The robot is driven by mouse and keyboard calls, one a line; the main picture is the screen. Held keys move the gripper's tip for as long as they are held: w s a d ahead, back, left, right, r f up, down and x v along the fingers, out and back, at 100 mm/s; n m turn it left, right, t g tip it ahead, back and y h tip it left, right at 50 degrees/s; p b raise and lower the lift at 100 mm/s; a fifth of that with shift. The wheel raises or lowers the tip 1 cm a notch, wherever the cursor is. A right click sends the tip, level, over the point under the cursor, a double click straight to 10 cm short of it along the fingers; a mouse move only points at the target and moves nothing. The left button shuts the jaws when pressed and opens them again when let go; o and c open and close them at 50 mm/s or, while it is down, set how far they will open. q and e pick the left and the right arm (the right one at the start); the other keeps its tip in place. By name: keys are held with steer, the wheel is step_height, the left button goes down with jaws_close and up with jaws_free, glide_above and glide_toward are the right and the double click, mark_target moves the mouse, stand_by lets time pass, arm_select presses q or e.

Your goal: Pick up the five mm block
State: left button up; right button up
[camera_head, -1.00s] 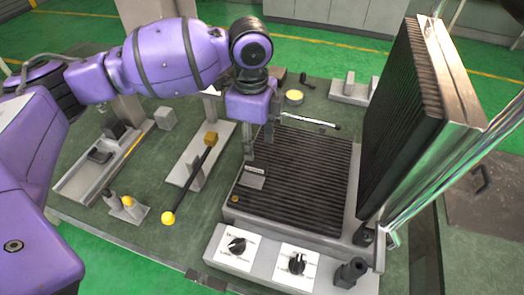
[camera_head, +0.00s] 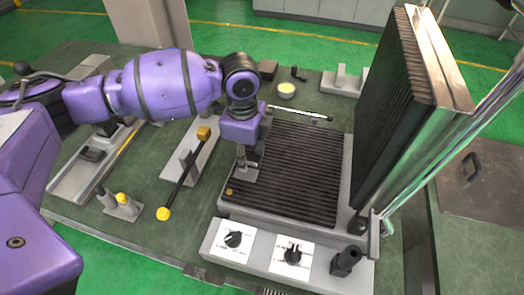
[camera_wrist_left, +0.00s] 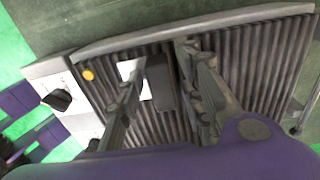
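A small grey block (camera_head: 247,175), apparently the five mm block, lies on the ribbed lower heating plate (camera_head: 300,180) near its left edge. In the left wrist view a dark block (camera_wrist_left: 160,83) sits beside a bright white piece (camera_wrist_left: 145,92); I cannot tell whether they are one part. My left gripper (camera_head: 243,163) points down over the block in the head view. In the left wrist view the left gripper (camera_wrist_left: 160,62) is open, its fingers on either side of the dark block. Contact cannot be made out. My right gripper is not in view.
The raised ribbed upper plate (camera_head: 395,110) stands to the right. A panel with two black knobs (camera_head: 232,239) is in front. A thin metal rod (camera_head: 300,113) lies behind the lower plate.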

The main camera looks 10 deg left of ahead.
arm_select(q)
jaws_close()
